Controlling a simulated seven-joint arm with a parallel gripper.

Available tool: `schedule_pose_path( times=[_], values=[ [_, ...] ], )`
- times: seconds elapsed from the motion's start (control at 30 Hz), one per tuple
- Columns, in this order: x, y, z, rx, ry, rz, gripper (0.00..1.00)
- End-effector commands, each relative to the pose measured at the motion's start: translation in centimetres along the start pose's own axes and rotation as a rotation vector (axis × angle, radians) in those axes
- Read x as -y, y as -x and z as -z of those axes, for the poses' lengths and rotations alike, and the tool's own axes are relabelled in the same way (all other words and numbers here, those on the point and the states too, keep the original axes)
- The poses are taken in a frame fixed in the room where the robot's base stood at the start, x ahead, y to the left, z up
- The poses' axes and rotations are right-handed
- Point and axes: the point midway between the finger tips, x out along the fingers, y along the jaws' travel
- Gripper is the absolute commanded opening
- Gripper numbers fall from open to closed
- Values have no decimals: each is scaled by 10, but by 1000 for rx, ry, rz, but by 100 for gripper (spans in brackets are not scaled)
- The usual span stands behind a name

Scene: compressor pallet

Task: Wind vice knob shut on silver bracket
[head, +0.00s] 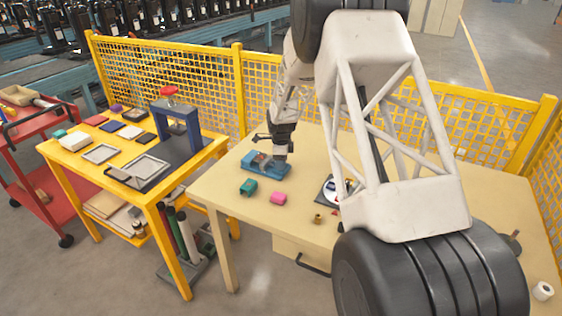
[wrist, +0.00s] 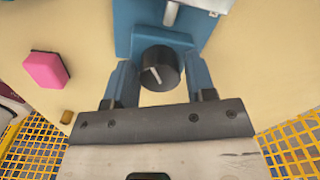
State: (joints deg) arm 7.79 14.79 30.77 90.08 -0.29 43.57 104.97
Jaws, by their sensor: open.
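The blue vice (head: 268,167) stands on the beige table's left part. Its body also shows in the wrist view (wrist: 133,18), with a round dark knob (wrist: 161,68) at its near end. A light grey metal piece (wrist: 204,4), possibly the silver bracket, shows at the top edge of the wrist view; how it sits in the jaws is cut off. My gripper (head: 281,155) is at the vice, over its right end. In the wrist view its two blue fingers (wrist: 160,75) are open, one on each side of the knob, with visible gaps.
A pink block (head: 278,198) and a green item (head: 248,187) lie in front of the vice. A small brass piece (head: 318,218) lies to the right. Yellow mesh fencing (head: 200,82) runs behind. A yellow bench (head: 192,165) with a press stands left.

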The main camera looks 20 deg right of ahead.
Motion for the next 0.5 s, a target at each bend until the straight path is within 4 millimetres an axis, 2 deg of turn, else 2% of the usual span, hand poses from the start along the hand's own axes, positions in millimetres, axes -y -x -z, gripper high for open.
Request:
schedule_pose_path(
  times=[0.27, 0.5],
  values=[
    [0, 10, 0, 0, 0, 1, 50],
    [0, 38, 0, 1, 0, 2, 50]
  ],
)
